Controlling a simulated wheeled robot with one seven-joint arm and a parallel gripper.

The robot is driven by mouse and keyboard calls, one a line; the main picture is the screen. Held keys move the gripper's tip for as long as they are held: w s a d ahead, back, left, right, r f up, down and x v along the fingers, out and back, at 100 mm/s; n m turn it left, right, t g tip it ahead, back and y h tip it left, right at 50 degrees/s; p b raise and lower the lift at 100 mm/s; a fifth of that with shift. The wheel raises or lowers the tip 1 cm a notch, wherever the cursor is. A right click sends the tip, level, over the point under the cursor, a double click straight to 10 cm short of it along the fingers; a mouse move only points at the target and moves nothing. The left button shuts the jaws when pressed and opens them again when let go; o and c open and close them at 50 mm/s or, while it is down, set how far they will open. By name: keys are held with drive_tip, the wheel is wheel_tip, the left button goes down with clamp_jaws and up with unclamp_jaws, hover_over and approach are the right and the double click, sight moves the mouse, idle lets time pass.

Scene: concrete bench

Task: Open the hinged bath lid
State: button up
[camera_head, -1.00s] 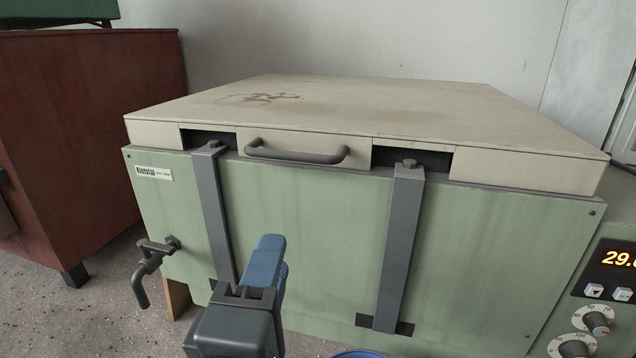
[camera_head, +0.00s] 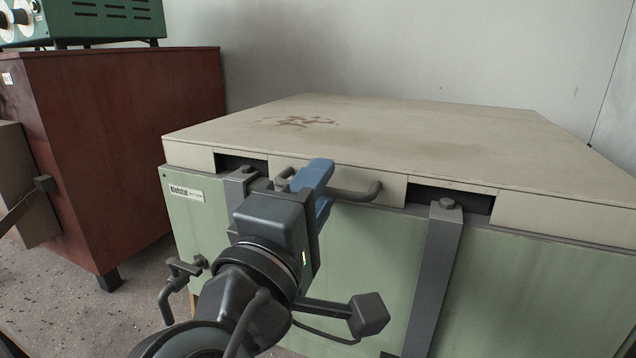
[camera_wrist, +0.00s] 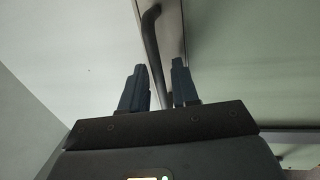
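The bath lid (camera_head: 400,137) is a beige slab lying flat and closed on the green bath body (camera_head: 370,255). A grey bar handle (camera_head: 358,193) is on its front edge; my gripper hides the handle's middle-left part. My gripper (camera_head: 318,178), with blue fingers, is up at the handle. In the wrist view the two fingers (camera_wrist: 160,85) are apart, and the handle (camera_wrist: 152,40) runs down toward the gap between them. I cannot tell whether either finger touches the handle.
Two grey upright straps (camera_head: 436,270) stand on the bath front. A drain tap (camera_head: 178,280) juts out at the lower left. A red-brown cabinet (camera_head: 130,150) with a green instrument (camera_head: 110,20) on it stands at the left. The lid top is clear apart from a brown stain.

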drive_tip(key=shift+w+d, duration=0.1)
drive_tip(key=shift+w, duration=0.05)
drive_tip(key=shift+c, duration=0.3)
clamp_jaws()
